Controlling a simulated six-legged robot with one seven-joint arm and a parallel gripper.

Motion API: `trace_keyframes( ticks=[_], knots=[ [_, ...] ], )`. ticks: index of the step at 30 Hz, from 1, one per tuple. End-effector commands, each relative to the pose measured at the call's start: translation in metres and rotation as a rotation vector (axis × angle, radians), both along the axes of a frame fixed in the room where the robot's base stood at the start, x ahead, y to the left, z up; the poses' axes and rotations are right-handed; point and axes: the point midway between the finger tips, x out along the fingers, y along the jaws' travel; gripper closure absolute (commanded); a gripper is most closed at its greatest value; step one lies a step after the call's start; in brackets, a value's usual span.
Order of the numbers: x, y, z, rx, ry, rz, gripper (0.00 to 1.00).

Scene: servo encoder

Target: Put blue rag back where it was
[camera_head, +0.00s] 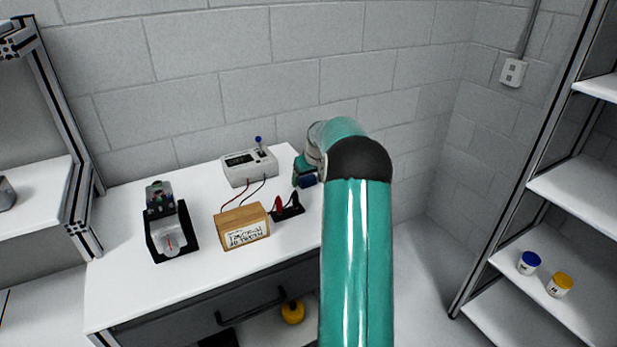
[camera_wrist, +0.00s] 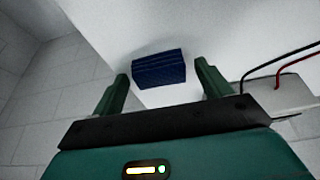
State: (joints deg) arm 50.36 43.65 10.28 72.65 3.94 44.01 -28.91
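The blue rag (camera_wrist: 158,68) is a dark blue folded block in the wrist view. It appears to lie on the white worktop near an edge. My gripper (camera_wrist: 162,72) is open, its two green fingers on either side of the rag with a gap at each side. It is not gripping the rag. My arm hides part of that area.
On the white worktop (camera_head: 125,290) stand a meter box (camera_head: 249,167) with red and black leads, a wooden box (camera_head: 242,228), black and red clips (camera_head: 287,207) and a motor device (camera_head: 168,225). Shelves at right hold a blue-lidded jar (camera_head: 529,263) and a yellow-lidded jar (camera_head: 560,285).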

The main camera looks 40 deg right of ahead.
Motion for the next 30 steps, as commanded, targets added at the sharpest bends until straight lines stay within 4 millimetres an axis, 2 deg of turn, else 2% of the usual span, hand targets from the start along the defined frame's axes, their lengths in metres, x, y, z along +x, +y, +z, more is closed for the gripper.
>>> trace_keyframes(
  ticks=[7, 11, 24, 30],
  knots=[
    [0.000, 0.000, 0.001, 0.000, -0.001, 0.000, 0.23],
    [-0.003, 0.000, 0.011, -0.002, -0.001, -0.001, 0.23],
    [-0.035, 0.011, 0.093, -0.002, -0.001, -0.002, 0.23],
    [-0.043, 0.013, 0.112, 0.000, 0.000, -0.001, 0.23]
  ],
)
